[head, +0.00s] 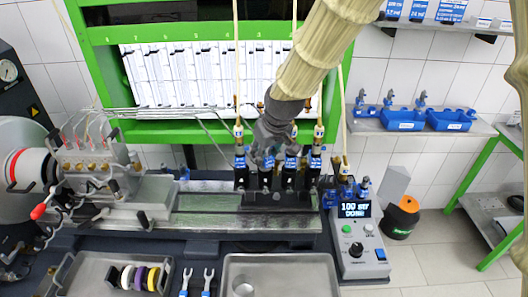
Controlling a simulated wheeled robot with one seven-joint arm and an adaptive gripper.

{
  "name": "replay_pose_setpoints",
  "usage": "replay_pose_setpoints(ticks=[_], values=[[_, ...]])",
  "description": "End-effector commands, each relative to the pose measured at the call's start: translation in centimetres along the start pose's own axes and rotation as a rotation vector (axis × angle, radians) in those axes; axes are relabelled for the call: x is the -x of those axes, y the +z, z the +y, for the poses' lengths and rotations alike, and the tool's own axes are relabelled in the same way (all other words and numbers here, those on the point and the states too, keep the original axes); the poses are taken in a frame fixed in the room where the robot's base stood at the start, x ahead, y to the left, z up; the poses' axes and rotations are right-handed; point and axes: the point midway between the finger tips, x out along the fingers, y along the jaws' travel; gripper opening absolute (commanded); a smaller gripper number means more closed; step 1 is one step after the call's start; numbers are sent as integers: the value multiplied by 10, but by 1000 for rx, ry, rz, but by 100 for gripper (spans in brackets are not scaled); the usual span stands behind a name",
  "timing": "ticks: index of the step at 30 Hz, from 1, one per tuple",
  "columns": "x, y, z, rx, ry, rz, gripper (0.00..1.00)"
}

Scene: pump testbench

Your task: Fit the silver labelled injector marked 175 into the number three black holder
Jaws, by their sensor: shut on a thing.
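My gripper (268,146) is at the row of black holders, below the green frame. It is shut on an injector (268,161), whose blue label shows just under the fingers. The fingers hide most of it, so I cannot read its number. It is upright over the second black holder from the left (265,180); I cannot tell how deep it sits. The leftmost holder (241,178) and the two to the right (289,178) (313,178) have blue-labelled injectors with hoses or fittings above them.
A control box (361,245) stands right of the bench. A pump (95,165) is at the left. An empty metal tray (280,275) and a tray with coloured rings (115,280) lie in front. Blue bins (403,120) sit on a right shelf with more injectors behind.

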Motion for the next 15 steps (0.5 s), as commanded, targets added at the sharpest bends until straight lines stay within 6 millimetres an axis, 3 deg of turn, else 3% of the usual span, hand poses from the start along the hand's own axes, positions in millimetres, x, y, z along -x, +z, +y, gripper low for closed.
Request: replay_pose_setpoints(ticks=[5,6,7,15], values=[[-2,1,0,0,0,1,0],[-2,1,0,0,0,1,32],[-2,1,0,0,0,1,36],[-2,1,0,0,0,0,36]])
